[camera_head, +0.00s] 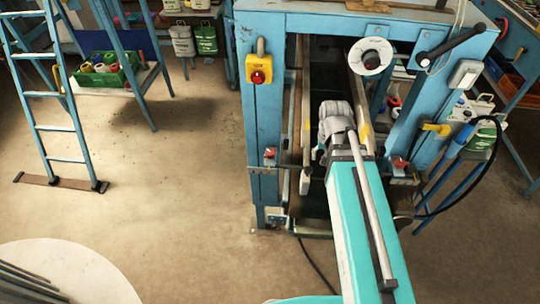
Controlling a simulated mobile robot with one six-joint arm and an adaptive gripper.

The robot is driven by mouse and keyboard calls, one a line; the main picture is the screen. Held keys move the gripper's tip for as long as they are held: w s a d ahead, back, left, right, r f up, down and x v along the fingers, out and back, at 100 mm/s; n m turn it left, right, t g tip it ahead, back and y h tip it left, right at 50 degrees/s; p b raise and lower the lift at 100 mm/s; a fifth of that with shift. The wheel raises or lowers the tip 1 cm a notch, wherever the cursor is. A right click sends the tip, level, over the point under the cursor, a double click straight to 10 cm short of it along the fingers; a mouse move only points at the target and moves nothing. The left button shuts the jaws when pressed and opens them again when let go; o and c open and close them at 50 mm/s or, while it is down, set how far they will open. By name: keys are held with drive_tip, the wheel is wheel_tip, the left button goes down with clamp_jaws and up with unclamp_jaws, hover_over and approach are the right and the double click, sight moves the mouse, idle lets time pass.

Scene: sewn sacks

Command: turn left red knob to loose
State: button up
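The left red knob (270,152) is small and sits on a bracket on the left post of the blue machine frame. A second red knob (400,163) sits on the right post at about the same height. My teal arm reaches up from the bottom into the machine's opening, between the two posts. Its grey wrist is right of the left knob and apart from it in the picture. I cannot make out my gripper's fingers; the arm and wrist hide that area. The setting of the left knob is too small to read.
A yellow box with a red button (257,77) is higher on the left post. A white dial (371,56) and a black-handled crank (452,42) are at the top right. A blue ladder (50,95) stands at the left. The floor left of the machine is clear.

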drive_tip(key=w+a+f+m+b, duration=0.2)
drive_tip(key=w+a+f+m, duration=0.15)
drive_tip(key=w+a, duration=0.5)
drive_tip(key=m+b, duration=0.2)
drive_tip(key=m, duration=0.1)
hover_over(267, 154)
drive_tip(key=shift+a+f, duration=0.1)
drive_tip(key=shift+f, duration=0.3)
drive_tip(key=shift+s+f, duration=0.1)
drive_tip(key=shift+f, duration=0.1)
drive_tip(key=shift+f+b, duration=3.55)
drive_tip(key=shift+b, duration=0.15)
drive_tip(key=shift+c, duration=0.2)
clamp_jaws()
